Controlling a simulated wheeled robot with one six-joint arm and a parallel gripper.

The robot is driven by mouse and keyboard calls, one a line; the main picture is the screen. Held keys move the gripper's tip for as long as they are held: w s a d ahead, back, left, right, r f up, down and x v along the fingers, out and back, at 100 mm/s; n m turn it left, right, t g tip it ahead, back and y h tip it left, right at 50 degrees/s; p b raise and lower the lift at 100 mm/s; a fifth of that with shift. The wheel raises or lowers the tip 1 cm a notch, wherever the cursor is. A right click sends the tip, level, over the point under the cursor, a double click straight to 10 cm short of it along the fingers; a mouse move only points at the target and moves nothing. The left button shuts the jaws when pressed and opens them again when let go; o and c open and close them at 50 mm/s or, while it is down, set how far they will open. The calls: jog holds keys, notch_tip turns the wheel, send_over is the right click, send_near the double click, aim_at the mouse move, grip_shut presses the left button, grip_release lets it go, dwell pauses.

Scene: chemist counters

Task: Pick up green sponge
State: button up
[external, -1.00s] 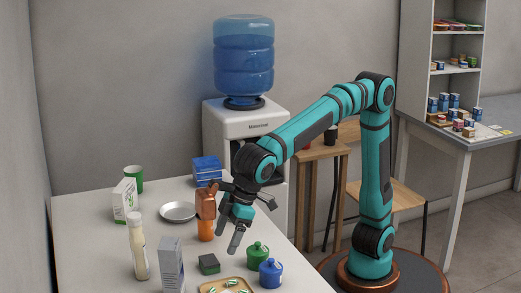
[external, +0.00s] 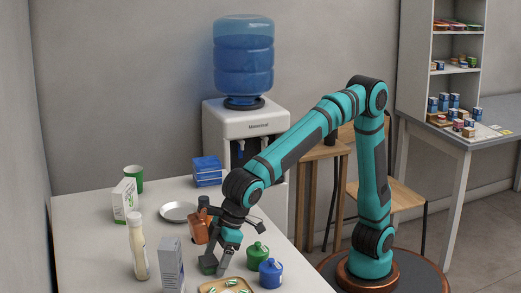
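The green sponge (external: 207,265) is a small dark green block on the white counter, left of the green and blue lidded pots. My gripper (external: 217,262) points down right at the sponge. One finger shows along the sponge's right side, very close to it or touching it. The other finger is not clearly visible, so I cannot tell whether the gripper has closed on the sponge. The sponge appears to rest on the counter, partly covered by the gripper.
The green pot (external: 257,254) and blue pot (external: 271,273) stand close on the right. A tray (external: 212,288) lies in front. A grey carton (external: 171,265) and a white bottle (external: 138,248) stand left. A metal plate (external: 178,212) lies behind.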

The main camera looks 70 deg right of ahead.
jog(key=c, duration=1)
